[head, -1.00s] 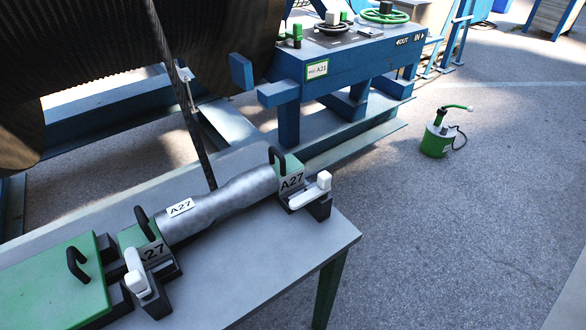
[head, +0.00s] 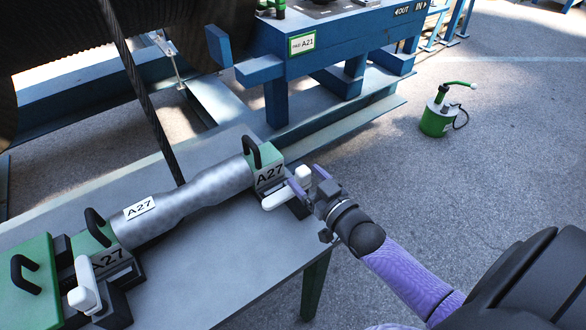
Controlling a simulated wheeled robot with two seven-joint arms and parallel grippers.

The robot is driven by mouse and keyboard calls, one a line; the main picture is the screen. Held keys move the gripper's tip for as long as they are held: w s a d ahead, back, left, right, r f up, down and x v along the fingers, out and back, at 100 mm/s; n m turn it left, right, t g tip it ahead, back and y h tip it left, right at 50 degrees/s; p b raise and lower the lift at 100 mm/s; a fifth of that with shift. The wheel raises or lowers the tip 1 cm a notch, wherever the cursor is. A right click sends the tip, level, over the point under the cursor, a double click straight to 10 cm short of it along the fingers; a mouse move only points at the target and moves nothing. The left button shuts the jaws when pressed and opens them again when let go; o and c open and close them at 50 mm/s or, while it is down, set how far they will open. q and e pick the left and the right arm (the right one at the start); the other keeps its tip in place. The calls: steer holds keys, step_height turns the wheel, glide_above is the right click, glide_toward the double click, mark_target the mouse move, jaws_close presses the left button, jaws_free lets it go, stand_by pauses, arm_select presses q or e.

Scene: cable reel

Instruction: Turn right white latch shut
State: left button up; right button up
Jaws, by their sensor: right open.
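The right white latch (head: 287,189) is on the black block at the right end of the A27 clamp, beside the right green block (head: 264,170). Its arm slants down to the left from a raised knob. The left white latch (head: 86,286) stands at the left end of the clamp. A silver sleeve (head: 185,203) lies between the two green blocks. My left gripper is not in view.
The grey table (head: 222,262) has clear top in front of the sleeve. A dark cable (head: 142,90) runs down behind the sleeve. A blue frame (head: 300,60) stands behind, and a green pump can (head: 437,118) sits on the floor at right.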

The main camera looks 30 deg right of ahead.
mark_target(298, 169)
steer(key=shift+w+a+b, duration=0.15)
steer(key=shift+w+b, duration=0.2)
steer(key=shift+w, duration=1.5)
jaws_close()
